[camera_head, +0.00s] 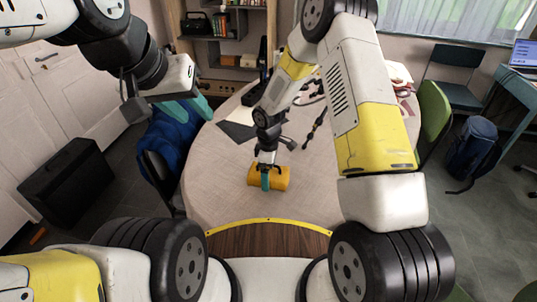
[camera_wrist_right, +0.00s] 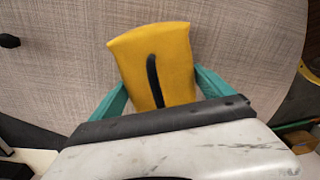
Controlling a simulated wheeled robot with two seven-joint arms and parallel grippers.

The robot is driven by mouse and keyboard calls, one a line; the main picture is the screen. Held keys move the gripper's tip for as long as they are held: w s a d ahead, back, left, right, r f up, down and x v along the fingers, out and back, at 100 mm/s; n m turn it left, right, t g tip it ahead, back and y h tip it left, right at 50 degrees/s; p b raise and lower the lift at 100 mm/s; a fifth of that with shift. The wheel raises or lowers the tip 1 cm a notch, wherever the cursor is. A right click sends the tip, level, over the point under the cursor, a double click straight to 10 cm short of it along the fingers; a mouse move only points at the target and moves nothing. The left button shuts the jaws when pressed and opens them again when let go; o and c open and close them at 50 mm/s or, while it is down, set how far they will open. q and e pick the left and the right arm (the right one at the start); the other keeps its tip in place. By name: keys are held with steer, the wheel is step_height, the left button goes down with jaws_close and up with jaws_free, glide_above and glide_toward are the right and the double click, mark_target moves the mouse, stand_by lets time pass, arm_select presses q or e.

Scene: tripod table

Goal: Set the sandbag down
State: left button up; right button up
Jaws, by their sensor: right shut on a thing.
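The sandbag (camera_head: 281,178) is a small yellow bag on or just above the round table (camera_head: 215,183), near its front edge. I cannot tell whether it touches the top. The right wrist view shows the yellow bag (camera_wrist_right: 177,62) with a black strap across its middle, between two teal fingers. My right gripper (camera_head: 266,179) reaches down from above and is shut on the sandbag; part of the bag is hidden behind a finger. My left gripper (camera_head: 193,108) is open and empty at the upper left, beside the table, its teal fingers apart.
A dark flat item (camera_head: 238,131) and dark cords lie on the table's far part. The cloth around the sandbag is clear. A blue-draped chair (camera_head: 172,146) stands at the left and a green chair (camera_head: 433,115) at the right. A black case (camera_head: 68,183) sits on the floor.

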steer(key=shift+f, duration=0.15)
steer(key=o, duration=1.8)
